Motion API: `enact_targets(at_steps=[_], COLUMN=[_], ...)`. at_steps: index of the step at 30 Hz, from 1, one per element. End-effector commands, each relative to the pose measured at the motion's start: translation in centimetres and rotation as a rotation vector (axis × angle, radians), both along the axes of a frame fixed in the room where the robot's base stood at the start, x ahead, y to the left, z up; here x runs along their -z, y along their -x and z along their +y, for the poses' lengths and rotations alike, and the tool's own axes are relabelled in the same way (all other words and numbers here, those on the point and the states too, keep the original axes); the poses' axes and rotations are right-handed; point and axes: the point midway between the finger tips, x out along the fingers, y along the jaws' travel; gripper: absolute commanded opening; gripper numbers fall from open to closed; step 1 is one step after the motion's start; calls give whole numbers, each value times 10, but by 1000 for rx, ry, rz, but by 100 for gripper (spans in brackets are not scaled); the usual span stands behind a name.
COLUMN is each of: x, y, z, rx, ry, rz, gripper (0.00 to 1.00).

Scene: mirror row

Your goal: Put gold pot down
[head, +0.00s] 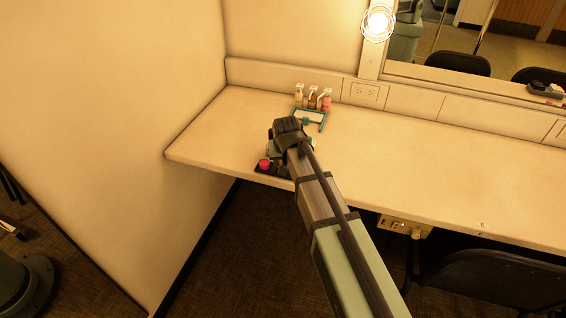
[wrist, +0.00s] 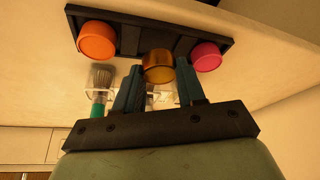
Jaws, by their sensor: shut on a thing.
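The gold pot (wrist: 158,67) is between the fingertips of my gripper (wrist: 157,86) in the wrist view, and the fingers are shut on it. It is over the middle part of a black tray (wrist: 150,20), between an orange pot (wrist: 97,40) and a pink pot (wrist: 206,56). I cannot tell whether the gold pot touches the tray. In the head view my arm hides the gold pot and much of the tray. The pink pot (head: 264,164) shows at the tray's left end, near the counter's front edge.
Several small bottles (head: 312,98) stand at the back of the counter (head: 420,150), with a teal-edged holder (head: 311,118) in front of them. A brush (wrist: 101,85) shows in the wrist view. The counter to the right is clear. A wall bounds the left side.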

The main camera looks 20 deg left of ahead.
Motion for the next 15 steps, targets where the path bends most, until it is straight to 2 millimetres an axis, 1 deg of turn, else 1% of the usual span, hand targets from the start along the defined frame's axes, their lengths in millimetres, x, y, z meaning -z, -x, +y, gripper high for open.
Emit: enact_targets(at_steps=[1,3,15], x=[6,11,15], y=[0,0,0], z=[0,0,0], rx=[0,0,0], ry=[0,0,0], rz=[0,0,0], gripper=[10,10,10])
